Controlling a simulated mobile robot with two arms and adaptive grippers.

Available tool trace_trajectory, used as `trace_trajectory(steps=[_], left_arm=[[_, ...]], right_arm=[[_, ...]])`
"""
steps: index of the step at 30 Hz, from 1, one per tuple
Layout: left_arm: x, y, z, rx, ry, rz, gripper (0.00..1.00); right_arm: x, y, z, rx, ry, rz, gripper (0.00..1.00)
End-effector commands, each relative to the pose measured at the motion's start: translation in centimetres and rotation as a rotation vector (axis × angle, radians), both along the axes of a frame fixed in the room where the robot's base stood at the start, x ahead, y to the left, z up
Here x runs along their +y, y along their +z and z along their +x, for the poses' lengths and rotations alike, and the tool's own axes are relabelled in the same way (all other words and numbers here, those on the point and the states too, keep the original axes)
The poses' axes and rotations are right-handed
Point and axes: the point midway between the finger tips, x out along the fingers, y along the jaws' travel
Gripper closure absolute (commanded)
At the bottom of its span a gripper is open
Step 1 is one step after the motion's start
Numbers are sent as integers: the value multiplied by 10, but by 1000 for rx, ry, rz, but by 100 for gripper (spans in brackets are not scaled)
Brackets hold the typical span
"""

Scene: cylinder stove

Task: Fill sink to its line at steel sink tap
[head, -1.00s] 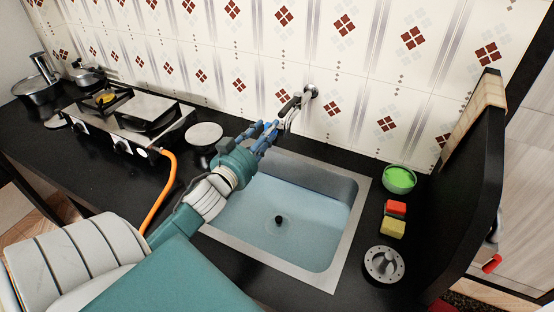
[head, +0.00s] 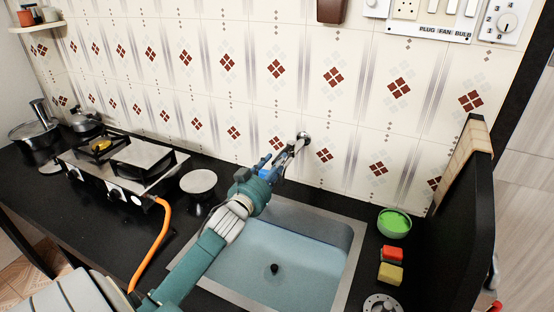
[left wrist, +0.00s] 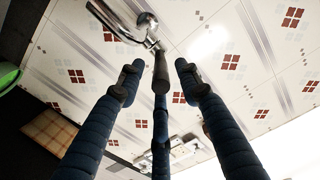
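The steel sink (head: 345,262) is set in the black counter, with bluish water (head: 290,250) inside and a dark drain plug (head: 274,268) showing through it. I cannot make out a fill line. The metal tap (head: 303,139) comes out of the tiled wall above the sink's back edge. My left gripper (head: 270,165) is at the tap, its blue fingers partly covering it. In the left wrist view the tap (left wrist: 147,22) is beyond the fingertips, with the middle one close to or touching its end. The fingers are spread and hold nothing. My right gripper is not in view.
A green bowl (head: 394,222), a red-and-yellow sponge pair (head: 391,265) and a round metal strainer (head: 382,304) line the sink's right side. A dark partition (head: 462,220) stands farther right. A gas stove (head: 125,170) with an orange hose (head: 158,240) is left.

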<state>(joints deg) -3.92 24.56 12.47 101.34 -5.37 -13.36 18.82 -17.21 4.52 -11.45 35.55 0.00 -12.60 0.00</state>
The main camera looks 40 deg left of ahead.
Motion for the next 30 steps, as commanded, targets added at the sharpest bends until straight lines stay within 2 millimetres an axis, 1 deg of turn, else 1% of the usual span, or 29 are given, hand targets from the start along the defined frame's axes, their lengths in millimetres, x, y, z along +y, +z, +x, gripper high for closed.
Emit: trace_trajectory(steps=[1,5,13,14,15,17,18,19,26,30], left_arm=[[2,2,6,0,1,0,65],[3,0,13,1,0,0,65],[3,-1,14,1,0,1,65],[3,-1,14,1,0,1,67],[3,-1,14,1,0,1,75],[3,-1,14,1,0,1,87],[3,-1,14,1,0,1,95],[3,-1,14,1,0,0,100],[3,-1,14,1,0,0,100],[3,-2,20,0,10,-3,100]], right_arm=[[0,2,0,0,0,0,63],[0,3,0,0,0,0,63],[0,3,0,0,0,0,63],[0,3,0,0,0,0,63],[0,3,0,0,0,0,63],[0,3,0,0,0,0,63],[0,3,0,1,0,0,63],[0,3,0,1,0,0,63],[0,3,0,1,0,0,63],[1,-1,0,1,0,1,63]])
